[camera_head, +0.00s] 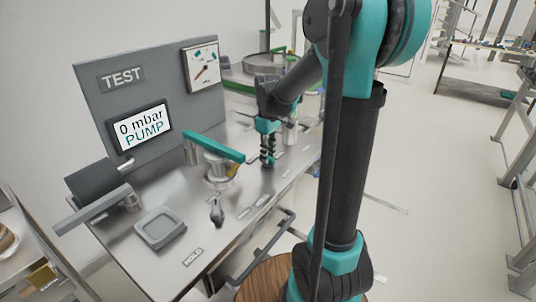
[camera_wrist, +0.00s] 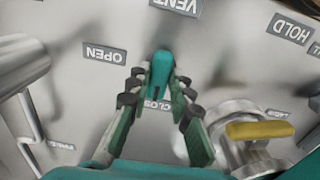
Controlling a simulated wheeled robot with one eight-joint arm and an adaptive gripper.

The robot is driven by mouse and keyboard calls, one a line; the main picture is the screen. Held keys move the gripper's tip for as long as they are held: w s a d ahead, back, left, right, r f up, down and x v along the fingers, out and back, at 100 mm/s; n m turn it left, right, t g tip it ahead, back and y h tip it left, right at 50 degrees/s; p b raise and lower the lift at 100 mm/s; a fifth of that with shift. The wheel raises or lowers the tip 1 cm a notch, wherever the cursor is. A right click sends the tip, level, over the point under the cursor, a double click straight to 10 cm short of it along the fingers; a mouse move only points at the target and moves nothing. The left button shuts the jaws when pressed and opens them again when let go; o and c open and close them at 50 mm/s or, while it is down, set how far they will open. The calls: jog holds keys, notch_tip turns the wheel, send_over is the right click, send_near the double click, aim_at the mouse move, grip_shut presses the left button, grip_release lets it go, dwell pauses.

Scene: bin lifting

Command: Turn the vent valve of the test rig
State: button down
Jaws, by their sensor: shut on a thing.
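The vent valve's teal handle (camera_wrist: 160,72) stands between my fingers in the wrist view, below the upside-down VENT label (camera_wrist: 178,5). My gripper (camera_wrist: 159,86) is shut on this handle, with a dark-padded finger on each side. The OPEN label (camera_wrist: 104,53) is to the left of the handle. The CLOSE label (camera_wrist: 156,104) is partly hidden by the handle and fingers. In the head view my gripper (camera_head: 267,158) reaches down to the steel bench top, and the handle is hidden there. The rig's display (camera_head: 141,128) reads 0 mbar PUMP.
A long teal lever (camera_head: 213,147) on a metal fitting stands left of my gripper. A yellow handle (camera_wrist: 259,130) is close to my right finger in the wrist view. A small dark-handled lever (camera_head: 217,211) and a grey square tray (camera_head: 160,228) are nearer the front.

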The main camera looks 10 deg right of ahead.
jog(key=c, duration=1.4)
grip_release()
jog(key=shift+o, duration=0.2)
notch_tip(320, 180, up, 12)
